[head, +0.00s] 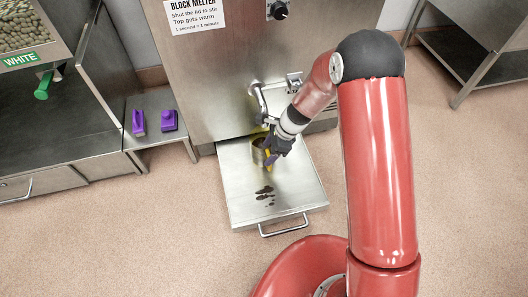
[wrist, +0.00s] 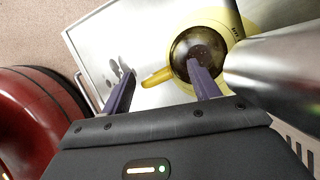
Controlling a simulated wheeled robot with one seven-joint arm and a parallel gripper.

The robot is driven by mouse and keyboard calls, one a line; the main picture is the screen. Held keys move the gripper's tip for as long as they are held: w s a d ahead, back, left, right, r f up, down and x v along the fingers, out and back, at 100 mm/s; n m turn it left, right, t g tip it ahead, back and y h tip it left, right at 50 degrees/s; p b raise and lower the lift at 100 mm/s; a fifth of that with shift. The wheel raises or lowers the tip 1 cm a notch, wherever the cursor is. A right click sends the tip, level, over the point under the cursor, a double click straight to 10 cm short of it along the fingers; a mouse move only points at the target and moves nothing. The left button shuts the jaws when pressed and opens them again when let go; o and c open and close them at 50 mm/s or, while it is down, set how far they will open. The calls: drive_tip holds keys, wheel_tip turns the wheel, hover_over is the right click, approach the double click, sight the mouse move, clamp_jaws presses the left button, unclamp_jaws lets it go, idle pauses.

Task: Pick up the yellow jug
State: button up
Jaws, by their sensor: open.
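The yellow jug (wrist: 228,20) stands on the steel drip tray (head: 247,194) under the melter's spout. In the wrist view it holds dark brown liquid, and its handle (wrist: 157,77) points left, between my two fingers. My gripper (wrist: 160,88) is open, one finger to the left of the handle and the other overlapping the jug's body in the picture. I cannot tell whether either finger touches the jug. In the head view my gripper (head: 272,152) covers much of the jug (head: 258,150).
The block melter (head: 215,75) rises behind the tray, with a steel spout (head: 257,100) above the jug. Dark spills (head: 265,193) lie on the tray. Two purple items (head: 138,122) (head: 169,120) sit on a low steel shelf to the left. The floor in front is clear.

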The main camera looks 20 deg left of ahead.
sight(265, 153)
drive_tip(key=x, duration=0.4)
drive_tip(key=shift+w+d+f+b, duration=0.1)
drive_tip(key=shift+w+d+b, duration=0.05)
drive_tip(key=shift+b, duration=0.2)
drive_tip(key=shift+c, duration=0.4)
drive_tip(key=c, duration=1.2)
